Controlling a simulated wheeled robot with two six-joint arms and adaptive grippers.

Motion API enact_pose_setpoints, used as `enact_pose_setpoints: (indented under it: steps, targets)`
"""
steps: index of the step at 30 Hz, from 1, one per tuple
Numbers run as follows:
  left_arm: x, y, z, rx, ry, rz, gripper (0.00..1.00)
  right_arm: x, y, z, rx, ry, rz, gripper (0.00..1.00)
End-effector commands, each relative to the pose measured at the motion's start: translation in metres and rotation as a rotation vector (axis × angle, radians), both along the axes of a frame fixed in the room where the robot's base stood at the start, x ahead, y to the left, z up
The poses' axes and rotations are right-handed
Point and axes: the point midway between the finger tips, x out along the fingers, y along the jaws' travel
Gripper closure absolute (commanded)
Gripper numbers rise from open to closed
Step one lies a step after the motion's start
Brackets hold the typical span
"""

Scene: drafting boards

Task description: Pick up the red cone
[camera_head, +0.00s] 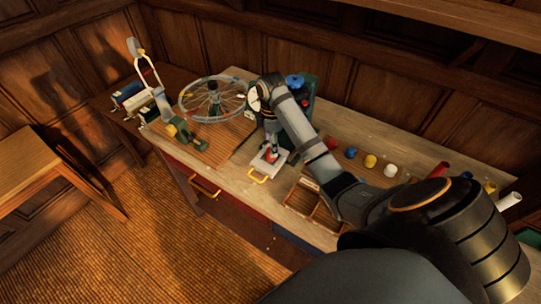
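A small red piece (269,157), which looks like the red cone, sits on a small white tray (257,168) with a yellow handle on the bench. My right arm comes in from the lower right. Its gripper (270,151) points down over the tray, with the fingertips at or just above the red piece. The fingers are dark and small, so I cannot tell whether they touch or are shut on it. Another red item (330,143) shows just right of the forearm; its shape is unclear. My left gripper is not in view.
A spoked wheel (214,97) on a stand and a green tool (186,135) are left of the gripper. A wooden compartment box (301,196) lies right of the tray. Yellow, blue and white pieces (370,161) stand behind the forearm. A wooden table (30,165) is far left.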

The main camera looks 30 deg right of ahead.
Motion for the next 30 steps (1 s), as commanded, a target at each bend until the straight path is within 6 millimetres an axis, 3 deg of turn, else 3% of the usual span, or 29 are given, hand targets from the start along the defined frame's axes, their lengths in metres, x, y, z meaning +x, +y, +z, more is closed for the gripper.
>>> enact_pose_setpoints:
  steps: [2, 7, 12, 25, 30]
  targets:
    - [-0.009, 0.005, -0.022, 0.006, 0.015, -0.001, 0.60, -0.003, 0.005, -0.024, 0.001, 0.003, 0.001, 0.35]
    - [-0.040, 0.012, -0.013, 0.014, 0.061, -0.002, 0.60, -0.003, 0.005, -0.038, 0.000, 0.003, -0.001, 0.35]
    - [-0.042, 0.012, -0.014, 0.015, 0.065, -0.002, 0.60, -0.003, 0.005, -0.039, -0.001, 0.001, -0.001, 0.35]
    - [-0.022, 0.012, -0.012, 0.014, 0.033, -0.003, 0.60, -0.002, 0.005, -0.039, -0.001, 0.001, -0.001, 0.92]
    - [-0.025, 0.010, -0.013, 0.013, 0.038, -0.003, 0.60, -0.003, 0.005, -0.039, -0.001, 0.001, -0.001, 0.94]
